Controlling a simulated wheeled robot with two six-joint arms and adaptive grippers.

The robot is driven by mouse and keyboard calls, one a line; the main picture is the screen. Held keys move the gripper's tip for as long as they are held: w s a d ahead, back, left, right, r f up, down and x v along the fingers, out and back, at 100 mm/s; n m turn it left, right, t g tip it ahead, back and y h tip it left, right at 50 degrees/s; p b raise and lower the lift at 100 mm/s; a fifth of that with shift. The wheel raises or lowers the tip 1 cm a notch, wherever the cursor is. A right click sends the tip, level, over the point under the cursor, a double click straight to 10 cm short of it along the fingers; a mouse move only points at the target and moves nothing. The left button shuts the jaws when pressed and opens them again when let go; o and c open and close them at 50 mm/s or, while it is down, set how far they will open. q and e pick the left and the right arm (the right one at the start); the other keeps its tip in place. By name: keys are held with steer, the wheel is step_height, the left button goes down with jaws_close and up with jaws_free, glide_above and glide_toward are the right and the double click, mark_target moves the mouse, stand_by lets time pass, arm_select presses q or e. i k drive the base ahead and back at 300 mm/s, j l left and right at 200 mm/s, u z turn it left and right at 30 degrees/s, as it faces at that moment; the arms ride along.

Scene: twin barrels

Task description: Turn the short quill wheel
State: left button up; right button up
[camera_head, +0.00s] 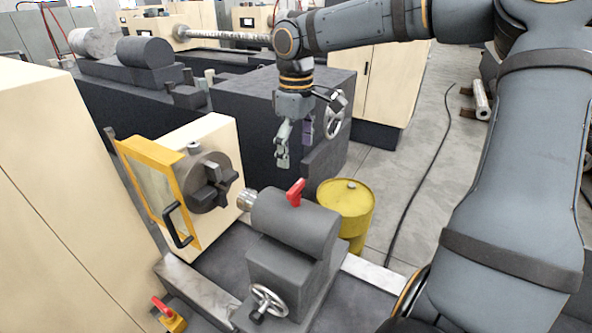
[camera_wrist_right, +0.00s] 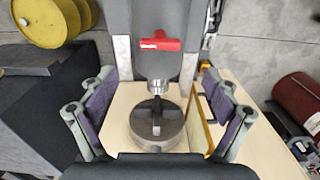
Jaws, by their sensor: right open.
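A small silver handwheel (camera_head: 268,303) with a dark knob sits on the front end of the grey tailstock (camera_head: 295,225). A short bright quill (camera_head: 247,200) sticks out of the tailstock's other end, towards the chuck (camera_head: 210,182). The quill also shows in the wrist view (camera_wrist_right: 158,87), above the chuck (camera_wrist_right: 157,125); the handwheel is not seen there. My right gripper (camera_head: 294,147) is open and empty, pointing down above and behind the tailstock, well away from this wheel. Its spread fingers show in the wrist view (camera_wrist_right: 160,115). My left gripper is not in view.
A red lever (camera_head: 296,192) stands on the tailstock. A yellow barrel (camera_head: 345,208) is right behind it. A yellow-framed guard (camera_head: 160,190) stands by the chuck. Another handwheel (camera_head: 335,115) is on a dark machine behind my right gripper. A red barrel (camera_wrist_right: 302,98) shows in the wrist view.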

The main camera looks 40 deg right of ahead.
mark_target(257, 316)
steer(key=k+j, duration=1.1)
steer(key=k, duration=0.2)
